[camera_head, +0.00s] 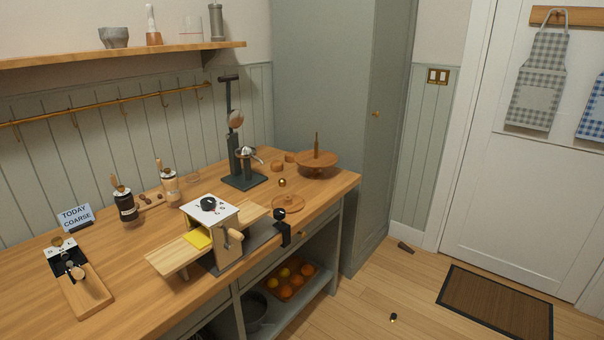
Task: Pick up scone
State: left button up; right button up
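I cannot make out a clear scone in the head view. A small brown rounded thing (277,166) lies on the wooden counter (130,250), left of a round wooden stand (316,160). It may be a scone, but it is too small to tell. Another small brown piece (290,157) lies just behind it, partly hidden by the stand. Neither of my grippers is in view.
A dark lever press (243,165) stands left of the brown thing. A small brass knob-like thing (282,183) and a round wooden lid (288,203) are in front. A wooden machine (215,235) holds the counter's middle. A fruit tray (290,293) sits on the lower shelf.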

aim_at(277, 165)
jog(key=i+l+u, duration=0.3)
jog(key=i, duration=0.2)
jog(key=i+l+u, duration=0.1)
jog(key=u, duration=0.85)
jog(key=l+u, duration=0.7)
jog(key=k+l+u, duration=0.1)
jog(key=l+u, duration=0.15)
jog(key=l, duration=0.7)
